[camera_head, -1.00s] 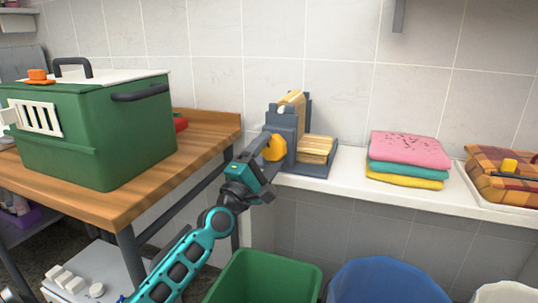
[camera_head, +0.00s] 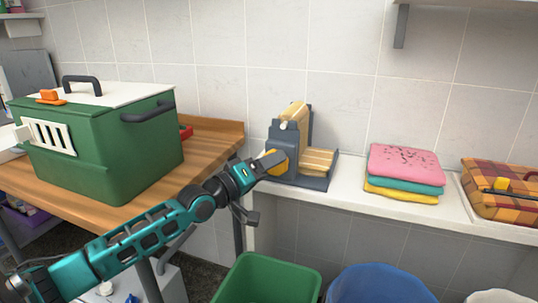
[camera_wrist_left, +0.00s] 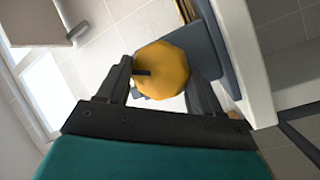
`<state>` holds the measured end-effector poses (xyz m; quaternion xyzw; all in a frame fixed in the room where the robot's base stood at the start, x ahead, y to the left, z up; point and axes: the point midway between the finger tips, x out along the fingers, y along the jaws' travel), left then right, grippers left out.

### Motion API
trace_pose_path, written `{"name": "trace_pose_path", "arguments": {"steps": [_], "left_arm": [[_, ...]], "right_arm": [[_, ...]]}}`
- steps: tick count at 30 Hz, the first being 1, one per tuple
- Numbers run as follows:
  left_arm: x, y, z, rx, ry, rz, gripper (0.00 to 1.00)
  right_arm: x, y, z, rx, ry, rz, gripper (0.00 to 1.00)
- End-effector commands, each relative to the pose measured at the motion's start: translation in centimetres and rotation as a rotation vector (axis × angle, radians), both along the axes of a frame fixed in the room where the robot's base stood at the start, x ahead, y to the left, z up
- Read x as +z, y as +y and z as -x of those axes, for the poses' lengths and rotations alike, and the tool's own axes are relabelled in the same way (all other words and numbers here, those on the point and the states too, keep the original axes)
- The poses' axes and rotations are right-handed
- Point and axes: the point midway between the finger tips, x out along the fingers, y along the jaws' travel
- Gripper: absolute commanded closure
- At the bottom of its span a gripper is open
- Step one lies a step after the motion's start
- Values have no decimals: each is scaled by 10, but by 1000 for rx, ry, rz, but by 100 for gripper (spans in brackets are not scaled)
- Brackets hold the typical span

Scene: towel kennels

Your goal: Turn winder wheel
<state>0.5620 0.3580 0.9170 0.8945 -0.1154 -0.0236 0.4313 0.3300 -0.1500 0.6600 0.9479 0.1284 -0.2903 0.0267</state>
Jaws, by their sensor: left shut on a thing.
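The winder (camera_head: 290,140) is a grey stand on the white ledge, with a pale yellow roll at its top and a folded stack of the same colour on its base. Its yellow wheel (camera_head: 280,160) faces left, partly hidden behind my left gripper (camera_head: 270,161). In the left wrist view the faceted yellow wheel (camera_wrist_left: 163,70) sits between the two dark fingers of my left gripper (camera_wrist_left: 160,84), which is shut on it. A dark bar shows on the wheel's face. My right gripper is in neither view.
A green kennel (camera_head: 100,150) with a white lid stands on the wooden table (camera_head: 215,140) at left. Folded towels (camera_head: 404,172) and a plaid basket (camera_head: 500,188) are on the ledge (camera_head: 350,180) at right. Green (camera_head: 265,280) and blue (camera_head: 380,285) bins stand below.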

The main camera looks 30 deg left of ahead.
Motion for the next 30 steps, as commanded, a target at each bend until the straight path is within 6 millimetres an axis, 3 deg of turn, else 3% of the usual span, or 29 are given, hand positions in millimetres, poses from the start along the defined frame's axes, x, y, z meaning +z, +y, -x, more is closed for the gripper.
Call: {"name": "trace_pose_path", "arguments": {"steps": [1, 6, 17, 21, 30], "left_arm": [[6, 0, 1, 0, 21, -48, 65], [8, 0, 1, -1, 59, -203, 65], [10, -1, 1, -2, 133, -507, 65], [10, -2, 1, -2, 153, -598, 65], [7, -2, 0, -2, 180, -721, 65]], "right_arm": [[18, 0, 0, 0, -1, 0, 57], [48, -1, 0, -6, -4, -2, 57], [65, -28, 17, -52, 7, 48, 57], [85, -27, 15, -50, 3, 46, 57], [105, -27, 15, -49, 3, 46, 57]]}}
